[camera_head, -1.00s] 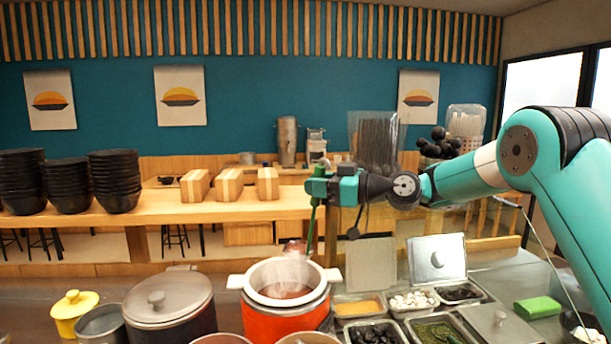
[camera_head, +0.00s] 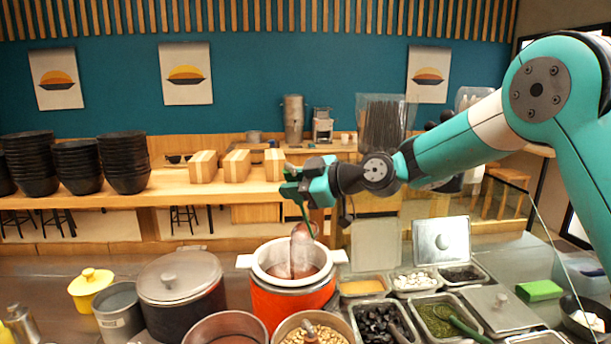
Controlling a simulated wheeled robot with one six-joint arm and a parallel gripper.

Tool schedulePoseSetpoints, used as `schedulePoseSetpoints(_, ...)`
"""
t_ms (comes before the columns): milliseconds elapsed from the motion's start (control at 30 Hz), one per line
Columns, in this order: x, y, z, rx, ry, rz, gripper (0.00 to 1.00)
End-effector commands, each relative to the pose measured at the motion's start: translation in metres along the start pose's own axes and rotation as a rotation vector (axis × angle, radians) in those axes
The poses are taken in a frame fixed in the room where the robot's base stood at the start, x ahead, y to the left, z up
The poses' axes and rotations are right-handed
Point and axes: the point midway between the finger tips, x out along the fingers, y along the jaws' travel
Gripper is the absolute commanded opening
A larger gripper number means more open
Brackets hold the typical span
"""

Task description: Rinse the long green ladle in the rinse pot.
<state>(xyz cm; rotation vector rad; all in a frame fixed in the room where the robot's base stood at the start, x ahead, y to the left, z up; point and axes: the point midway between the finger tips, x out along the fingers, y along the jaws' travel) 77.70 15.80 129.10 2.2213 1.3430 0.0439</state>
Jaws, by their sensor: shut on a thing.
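My gripper (camera_head: 291,188) is shut on the long green ladle (camera_head: 306,212), near the top of its handle. The handle hangs down, slightly tilted, over an orange pot (camera_head: 292,298) with a white rim and two white handles. A brownish, blurred shape (camera_head: 301,246) rises from inside this pot at the handle's lower end. I cannot tell whether it is the ladle's bowl, steam or food. The lower end of the ladle is not clear. No pot is labelled as the rinse pot; a grey open pot (camera_head: 118,314) stands at the left.
A lidded dark pot (camera_head: 180,287) stands left of the orange pot. In front are an open metal pot (camera_head: 227,320) and a pot of beans (camera_head: 312,318). Topping trays (camera_head: 384,312) fill the right, with another green ladle (camera_head: 462,326). A clear pane (camera_head: 545,240) stands at the right.

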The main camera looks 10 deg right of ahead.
Motion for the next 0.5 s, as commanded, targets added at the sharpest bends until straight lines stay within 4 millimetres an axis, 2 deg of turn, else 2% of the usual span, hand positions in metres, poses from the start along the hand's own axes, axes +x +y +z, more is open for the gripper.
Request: schedulePoseSetpoints(500,0.03,-0.046,-0.007,-0.239,-0.152,-0.018,0.0)
